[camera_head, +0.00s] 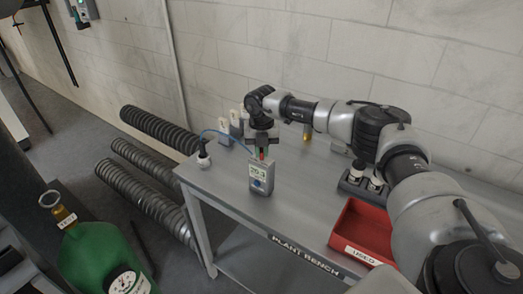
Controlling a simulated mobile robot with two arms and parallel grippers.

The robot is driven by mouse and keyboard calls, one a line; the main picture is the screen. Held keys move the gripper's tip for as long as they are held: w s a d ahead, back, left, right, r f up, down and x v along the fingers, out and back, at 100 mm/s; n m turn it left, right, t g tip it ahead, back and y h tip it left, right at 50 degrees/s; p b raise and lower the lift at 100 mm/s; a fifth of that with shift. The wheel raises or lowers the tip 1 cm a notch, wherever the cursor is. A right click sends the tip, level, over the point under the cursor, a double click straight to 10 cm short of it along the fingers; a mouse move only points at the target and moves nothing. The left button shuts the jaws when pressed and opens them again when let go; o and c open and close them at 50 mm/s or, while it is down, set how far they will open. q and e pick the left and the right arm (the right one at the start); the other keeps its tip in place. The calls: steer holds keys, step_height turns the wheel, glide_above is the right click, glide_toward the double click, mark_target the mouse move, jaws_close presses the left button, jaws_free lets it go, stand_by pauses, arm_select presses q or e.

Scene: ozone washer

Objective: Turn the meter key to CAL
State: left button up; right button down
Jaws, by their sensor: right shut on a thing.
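The meter (261,178) is a small grey box standing upright near the front left part of the bench. It has a lit display and a round blue part on its face. My right gripper (261,154) reaches down from above to the meter's top. It is shut on a small part there, apparently the meter key, which the fingers mostly hide. A bit of red and green shows beside the fingertips. The key's position and the CAL mark are too small to read. My left gripper is not in view.
A white probe (204,158) on a blue cable is at the bench's left edge. A red USED tray (341,236) and a black rack (352,187) stand to the right. An amber bottle (307,134) is behind. A green tank (95,262) is at lower left.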

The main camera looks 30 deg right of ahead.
mark_target(261, 149)
steer(key=shift+n, duration=1)
steer(key=c, duration=1.2)
jaws_free()
steer(key=shift+o, duration=0.2)
steer(key=shift+r+b, duration=0.1)
steer(key=shift+b, duration=0.2)
step_height(261, 149, up, 9)
steer(key=b, duration=0.3)
steer(key=shift+r, duration=0.8)
